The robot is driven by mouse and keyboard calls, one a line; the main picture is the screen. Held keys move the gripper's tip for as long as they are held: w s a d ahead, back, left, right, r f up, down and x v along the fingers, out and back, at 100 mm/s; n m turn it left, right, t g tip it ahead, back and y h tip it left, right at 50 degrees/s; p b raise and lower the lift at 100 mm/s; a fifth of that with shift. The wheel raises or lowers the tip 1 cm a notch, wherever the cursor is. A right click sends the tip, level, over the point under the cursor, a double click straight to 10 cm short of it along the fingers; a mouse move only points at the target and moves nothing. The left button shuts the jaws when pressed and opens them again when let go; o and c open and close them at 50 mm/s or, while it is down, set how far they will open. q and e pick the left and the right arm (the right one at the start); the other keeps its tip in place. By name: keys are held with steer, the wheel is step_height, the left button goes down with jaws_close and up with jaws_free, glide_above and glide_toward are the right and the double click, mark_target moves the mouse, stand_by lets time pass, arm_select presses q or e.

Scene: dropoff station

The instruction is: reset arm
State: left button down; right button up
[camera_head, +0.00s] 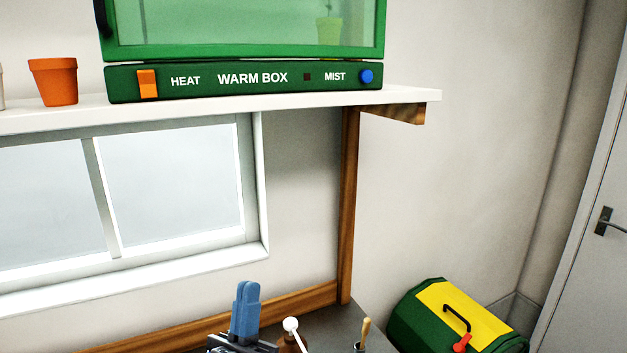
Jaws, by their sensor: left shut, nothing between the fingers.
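My left gripper (248,289) shows at the bottom, a little left of the middle. Its two blue fingers point up and are shut together with nothing between them. Its dark body is cut off by the lower edge of the picture. The gripper shows in front of the wall below the window. My right gripper is not in view.
A green warm box (245,81) with an orange switch and blue knob stands on a white shelf (405,97), beside an orange pot (54,81). A white-knobbed item (290,325) is right of my gripper. A green and yellow box (410,318) is lower right, near a door (588,270).

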arm_select(q)
steer(key=s+a+f+m+g+y, duration=0.1)
steer(key=s+a+f+m+g, duration=0.15)
steer(key=f, duration=0.75)
steer(key=s+a+f+m+g+y, duration=0.1)
steer(key=s+a+f+g, duration=0.25)
steer(key=f, duration=0.65)
steer(key=s+a+f+g+y, duration=0.1)
steer(key=s+a+f+g, duration=0.1)
steer(key=s+f, duration=0.4)
steer(key=s+a+f+n+g+y, duration=0.1)
steer(key=s+a+f+g+y, duration=0.1)
steer(key=s+f, duration=0.4)
steer(key=shift+a+f+g+b, duration=0.45)
steer(key=shift+a+f+g, duration=0.25)
steer(key=shift+a, duration=0.2)
steer(key=shift+s+n, duration=0.1)
steer(key=shift+n, duration=0.15)
